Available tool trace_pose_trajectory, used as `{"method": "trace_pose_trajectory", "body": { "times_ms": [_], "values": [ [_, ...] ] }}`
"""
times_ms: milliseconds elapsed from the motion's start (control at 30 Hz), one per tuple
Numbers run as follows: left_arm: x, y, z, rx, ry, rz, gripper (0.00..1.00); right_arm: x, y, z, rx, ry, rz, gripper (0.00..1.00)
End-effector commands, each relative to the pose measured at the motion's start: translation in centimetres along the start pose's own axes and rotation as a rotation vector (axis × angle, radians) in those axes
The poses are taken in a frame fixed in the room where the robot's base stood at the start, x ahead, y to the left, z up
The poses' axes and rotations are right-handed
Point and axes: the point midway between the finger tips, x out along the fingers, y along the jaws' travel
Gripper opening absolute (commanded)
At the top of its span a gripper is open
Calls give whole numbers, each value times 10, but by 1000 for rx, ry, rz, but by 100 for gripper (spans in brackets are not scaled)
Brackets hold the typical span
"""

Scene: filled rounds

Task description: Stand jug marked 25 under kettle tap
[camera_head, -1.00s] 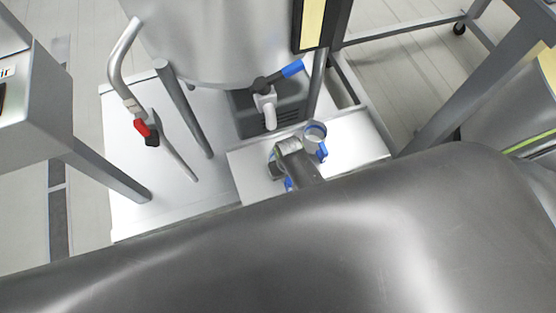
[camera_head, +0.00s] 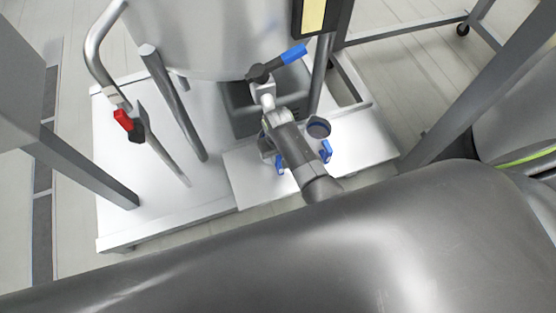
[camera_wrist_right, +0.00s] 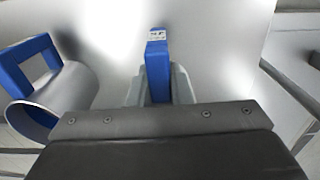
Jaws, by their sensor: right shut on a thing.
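My right gripper (camera_head: 274,124) is just below the kettle tap's pale spout (camera_head: 264,92) in the head view. In the right wrist view its fingers (camera_wrist_right: 158,88) are shut on a blue jug handle (camera_wrist_right: 157,62). The small label on it is too small to read. The held jug (camera_head: 265,143) is mostly hidden behind my gripper and arm. A second metal jug (camera_head: 318,127) with a blue handle stands just to the right, apart from my gripper; it also shows in the wrist view (camera_wrist_right: 70,95). The kettle (camera_head: 205,35) stands above. My left gripper is out of view.
The tap has a blue lever (camera_head: 280,62). A red-handled valve (camera_head: 124,120) on a bent pipe is at the left. Kettle legs (camera_head: 175,105) stand on both sides of the tap. The pale plate (camera_head: 355,140) has free room at the right.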

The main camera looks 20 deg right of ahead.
Motion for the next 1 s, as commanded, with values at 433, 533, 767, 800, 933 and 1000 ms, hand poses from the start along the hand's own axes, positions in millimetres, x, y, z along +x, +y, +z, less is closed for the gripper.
{"method": "trace_pose_trajectory", "body": {
  "times_ms": [433,533,767,800,933,1000],
  "values": [
    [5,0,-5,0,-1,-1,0,7,0,0,0,1,0,0],
    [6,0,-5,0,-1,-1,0,9,0,0,0,0,0,0],
    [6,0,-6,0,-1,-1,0,10,0,0,0,0,0,40],
    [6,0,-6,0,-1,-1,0,10,0,0,0,0,0,40],
    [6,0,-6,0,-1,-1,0,10,0,0,0,0,0,40],
    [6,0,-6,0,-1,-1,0,9,0,0,0,0,0,40]
  ]
}}
